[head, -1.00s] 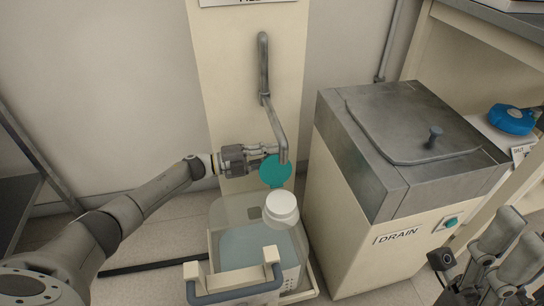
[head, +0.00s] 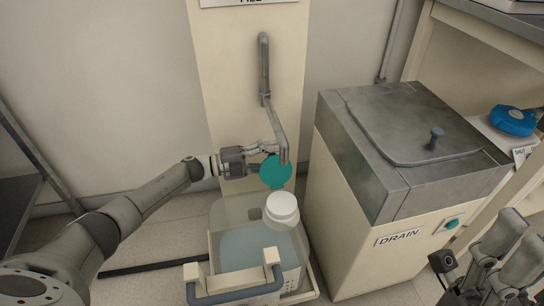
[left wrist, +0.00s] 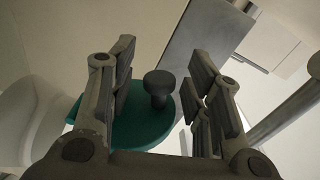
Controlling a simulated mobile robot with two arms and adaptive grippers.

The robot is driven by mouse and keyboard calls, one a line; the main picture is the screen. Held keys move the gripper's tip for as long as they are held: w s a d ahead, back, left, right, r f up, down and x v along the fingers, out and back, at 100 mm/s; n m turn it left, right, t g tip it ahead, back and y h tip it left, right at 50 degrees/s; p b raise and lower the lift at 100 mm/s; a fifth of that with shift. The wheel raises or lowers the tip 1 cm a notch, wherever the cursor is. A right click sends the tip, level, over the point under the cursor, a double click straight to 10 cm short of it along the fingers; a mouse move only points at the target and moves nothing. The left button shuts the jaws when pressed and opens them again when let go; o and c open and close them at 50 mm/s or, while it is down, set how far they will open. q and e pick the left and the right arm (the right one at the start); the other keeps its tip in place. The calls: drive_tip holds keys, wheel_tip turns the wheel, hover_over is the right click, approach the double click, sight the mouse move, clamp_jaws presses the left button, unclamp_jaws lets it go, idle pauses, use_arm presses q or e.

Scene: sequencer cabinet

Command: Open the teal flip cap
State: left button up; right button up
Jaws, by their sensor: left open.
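The teal flip cap (head: 274,174) is a round disc standing steeply raised above the clear container (head: 232,212), just below the spout. In the left wrist view the teal disc (left wrist: 150,128) carries a dark knob (left wrist: 158,84). My left gripper (head: 266,153) is beside the cap, at its upper left. Its fingers are open, one on each side of the knob in the wrist view, with visible gaps. The cap's hinge is not clear. My right gripper (head: 514,244) is at the lower right, empty, its fingers apart.
A metal spout (head: 278,130) hangs close to my left fingers. The DRAIN cabinet (head: 370,210) stands to the right. A blue object (head: 513,120) sits on the right shelf.

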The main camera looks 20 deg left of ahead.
use_arm(q)
drive_tip(key=v, duration=1.1)
drive_tip(key=shift+s+a, duration=0.2)
